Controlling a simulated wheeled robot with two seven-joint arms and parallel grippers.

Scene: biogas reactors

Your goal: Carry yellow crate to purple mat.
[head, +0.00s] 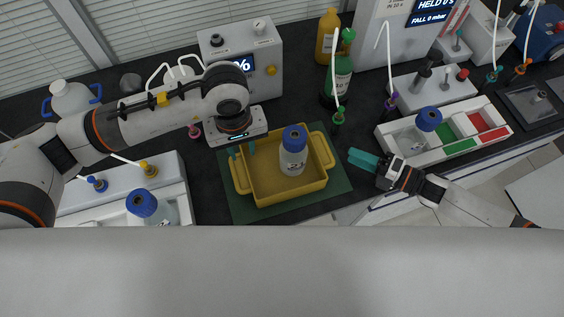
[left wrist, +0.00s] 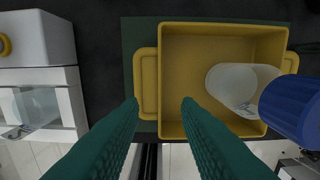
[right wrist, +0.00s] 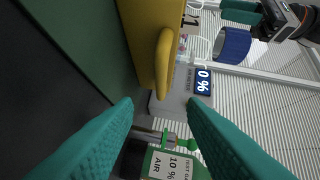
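The yellow crate (head: 262,201) stands on a dark green mat (head: 232,211) and holds an upright clear bottle (head: 292,160) with a blue cap. I see no purple mat. My left gripper (head: 244,150) is open at the crate's left end. In the left wrist view the crate's left handle (left wrist: 147,85) lies ahead, between the spread fingers (left wrist: 158,106). My right gripper (head: 363,160) is to the right of the crate, apart from it. In the right wrist view its fingers (right wrist: 160,108) are open, with the crate's right handle (right wrist: 164,62) ahead of them.
A white tray (head: 388,143) with a blue-capped bottle and red and green sections stands to the right. A green bottle (head: 342,86) and a grey device (head: 262,45) stand behind the crate. A white rack (head: 115,172) and another blue-capped bottle (head: 143,204) are at left.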

